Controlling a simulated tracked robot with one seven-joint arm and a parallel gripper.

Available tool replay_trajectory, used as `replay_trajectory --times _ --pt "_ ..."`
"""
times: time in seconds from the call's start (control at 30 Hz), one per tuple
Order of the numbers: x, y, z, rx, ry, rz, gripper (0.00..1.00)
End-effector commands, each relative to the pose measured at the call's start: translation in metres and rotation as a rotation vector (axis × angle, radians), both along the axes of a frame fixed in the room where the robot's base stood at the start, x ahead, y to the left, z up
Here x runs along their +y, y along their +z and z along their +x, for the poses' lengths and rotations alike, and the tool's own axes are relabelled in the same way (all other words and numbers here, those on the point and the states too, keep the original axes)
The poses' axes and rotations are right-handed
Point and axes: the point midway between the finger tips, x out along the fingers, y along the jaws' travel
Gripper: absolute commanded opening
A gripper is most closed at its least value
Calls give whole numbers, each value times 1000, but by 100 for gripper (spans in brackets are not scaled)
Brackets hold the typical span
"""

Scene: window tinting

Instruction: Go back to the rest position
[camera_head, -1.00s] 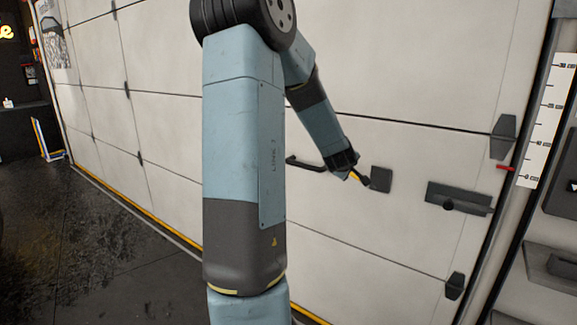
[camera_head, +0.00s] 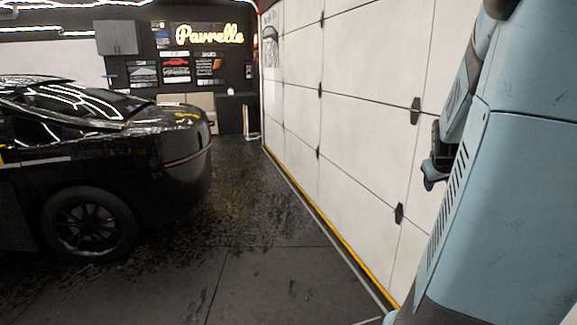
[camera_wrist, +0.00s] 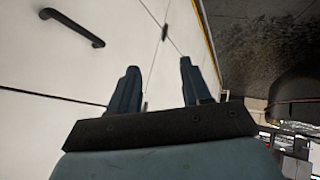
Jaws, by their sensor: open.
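My gripper (camera_wrist: 158,82) shows in the wrist view with its two dark blue fingers spread apart and nothing between them. It is beside the white panelled garage door (camera_wrist: 50,65), and I cannot tell the exact gap. A black door handle (camera_wrist: 72,27) is at the upper left of that view, apart from the fingers. In the head view my blue arm fills the right side, in front of the garage door (camera_head: 360,80). A dark piece of my arm's end juts out at its left edge, and its fingers are not clear there.
A black car (camera_head: 100,150) stands at the left of the head view. Dark, stained floor (camera_head: 270,270) lies clear between car and door. A yellow strip (camera_head: 330,230) runs along the door's foot. Dark cabinets, posters and a lit sign (camera_head: 210,34) are at the back.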

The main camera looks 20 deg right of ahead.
Motion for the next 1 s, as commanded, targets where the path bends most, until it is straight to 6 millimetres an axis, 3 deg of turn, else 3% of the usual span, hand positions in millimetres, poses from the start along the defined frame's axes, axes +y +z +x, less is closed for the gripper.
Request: replay_trajectory --times 0.03,0.27,0.47,0.6,0.8,1.0 --pt "29 8 6 -15 28 31 48" --pt "148 29 8 -19 132 180 48" --pt "245 40 -19 13 223 284 48" --pt "301 43 -50 52 280 340 48" --pt "349 42 -88 102 329 382 48" --pt "363 40 -102 122 342 393 48"
